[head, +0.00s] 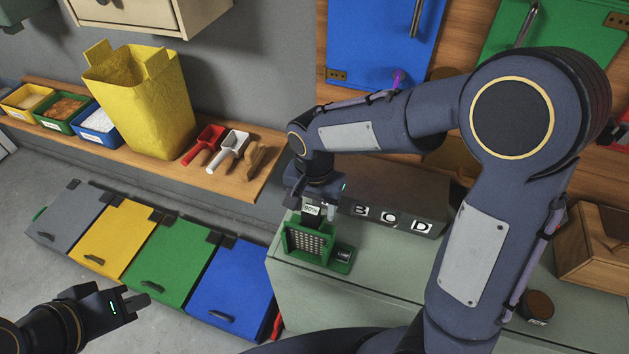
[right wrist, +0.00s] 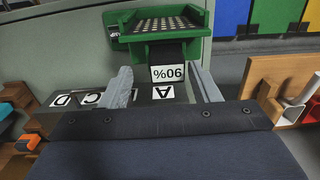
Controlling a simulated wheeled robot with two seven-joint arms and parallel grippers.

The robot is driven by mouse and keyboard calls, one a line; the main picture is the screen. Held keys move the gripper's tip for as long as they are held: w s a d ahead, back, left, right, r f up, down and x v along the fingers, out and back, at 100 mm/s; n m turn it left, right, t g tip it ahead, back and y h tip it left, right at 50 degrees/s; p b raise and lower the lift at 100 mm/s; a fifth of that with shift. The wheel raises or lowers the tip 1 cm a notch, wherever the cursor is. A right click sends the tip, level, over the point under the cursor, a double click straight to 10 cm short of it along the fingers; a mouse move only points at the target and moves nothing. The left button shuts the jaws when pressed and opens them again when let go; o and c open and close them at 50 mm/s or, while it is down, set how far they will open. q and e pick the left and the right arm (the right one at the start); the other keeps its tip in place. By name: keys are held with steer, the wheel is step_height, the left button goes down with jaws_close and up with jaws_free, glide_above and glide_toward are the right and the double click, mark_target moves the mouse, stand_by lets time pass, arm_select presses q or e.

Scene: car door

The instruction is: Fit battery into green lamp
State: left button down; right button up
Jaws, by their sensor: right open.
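The green lamp (head: 307,243), with a dotted panel, stands on the pale green cabinet top; its green body also shows in the right wrist view (right wrist: 122,19). A black battery marked "90%" (head: 312,210) sits at the lamp's upper end, its label clear in the right wrist view (right wrist: 167,73). The battery's inner end meets the lamp; how deep it sits is hidden. My right gripper (head: 318,196) is open, its fingers (right wrist: 160,84) on either side of the battery with gaps to it. My left gripper (head: 135,300) is far off at lower left, its jaw gap unclear.
A dark box lettered B, C, D (head: 397,206) stands right behind the lamp. A small dark item (head: 343,255) sits in the lamp's side tray. A wooden box (head: 590,250) and a round dark jar (head: 537,308) stand further right. My right arm crosses above the cabinet top.

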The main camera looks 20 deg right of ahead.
mark_target(315, 211)
step_height(315, 211, up, 10)
steer(key=s+d+n+t+y, duration=0.2)
steer(key=s+d+t, duration=0.1)
steer(key=s, duration=0.5)
steer(key=s+d+f+n+t+y, duration=0.1)
steer(key=s+d+n+t, duration=0.1)
steer(key=s+d, duration=0.4)
steer(key=shift+s+n+t+y, duration=0.4)
steer(key=shift+s+n, duration=0.3)
steer(key=shift+s, duration=0.45)
steer(key=shift+d, duration=0.1)
stand_by(0.9)
